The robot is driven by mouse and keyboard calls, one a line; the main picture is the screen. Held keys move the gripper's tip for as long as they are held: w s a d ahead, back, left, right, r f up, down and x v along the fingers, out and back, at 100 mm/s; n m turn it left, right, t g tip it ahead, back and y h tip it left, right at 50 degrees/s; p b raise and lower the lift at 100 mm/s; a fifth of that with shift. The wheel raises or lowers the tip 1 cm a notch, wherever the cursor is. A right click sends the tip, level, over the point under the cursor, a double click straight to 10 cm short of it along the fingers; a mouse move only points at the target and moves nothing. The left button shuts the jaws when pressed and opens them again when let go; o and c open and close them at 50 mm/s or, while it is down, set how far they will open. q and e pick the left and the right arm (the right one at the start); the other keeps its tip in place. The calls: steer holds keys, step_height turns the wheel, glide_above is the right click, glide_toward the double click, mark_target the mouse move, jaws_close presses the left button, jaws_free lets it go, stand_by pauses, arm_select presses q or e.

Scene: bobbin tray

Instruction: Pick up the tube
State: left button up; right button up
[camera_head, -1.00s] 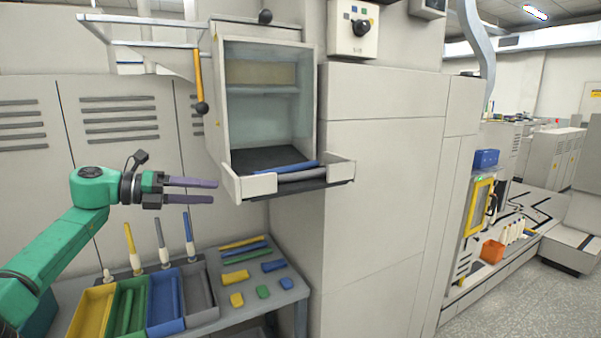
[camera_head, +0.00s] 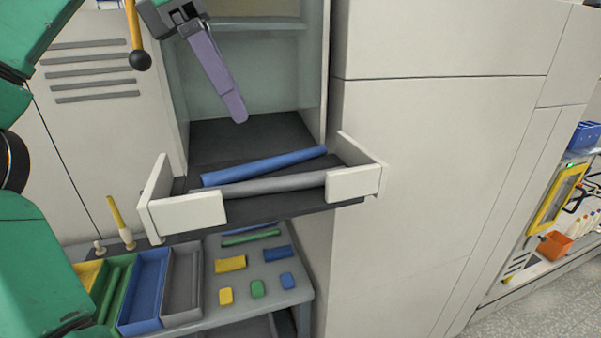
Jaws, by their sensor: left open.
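A blue tube (camera_head: 262,166) and a grey tube (camera_head: 275,183) lie side by side on the dark floor of the pulled-out tray (camera_head: 186,214) of the cabinet. The blue one lies behind the grey one, slightly slanted. My left gripper (camera_head: 238,115) points down in front of the cabinet opening, above the blue tube and apart from it. It is open and empty; its fingers overlap in this view, so the gap is hard to see. My right gripper does not show.
Below the tray, a table (camera_head: 290,296) bears yellow, green, blue and grey bins, including the blue bin (camera_head: 145,290), and several coloured blocks. A yellow handle with a black knob (camera_head: 139,61) hangs left of the cabinet opening. Cabinet walls flank the opening.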

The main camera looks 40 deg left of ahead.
arm_select(q)
glide_toward(268, 179)
steer(key=f, duration=0.2)
steer(key=shift+s+d+f, duration=0.15)
steer(key=shift+d+f, duration=0.15)
steer(key=shift+d, duration=0.05)
steer(key=x, duration=0.3)
steer(key=w+p+x, duration=0.1)
steer(key=x, duration=0.2)
steer(key=shift+w+r, duration=0.2)
steer(key=shift+d+f, duration=0.1)
steer(key=shift+f, duration=0.15)
steer(key=shift+s, duration=0.25)
steer(key=c, duration=0.5)
steer(key=shift+w, duration=0.15)
jaws_close()
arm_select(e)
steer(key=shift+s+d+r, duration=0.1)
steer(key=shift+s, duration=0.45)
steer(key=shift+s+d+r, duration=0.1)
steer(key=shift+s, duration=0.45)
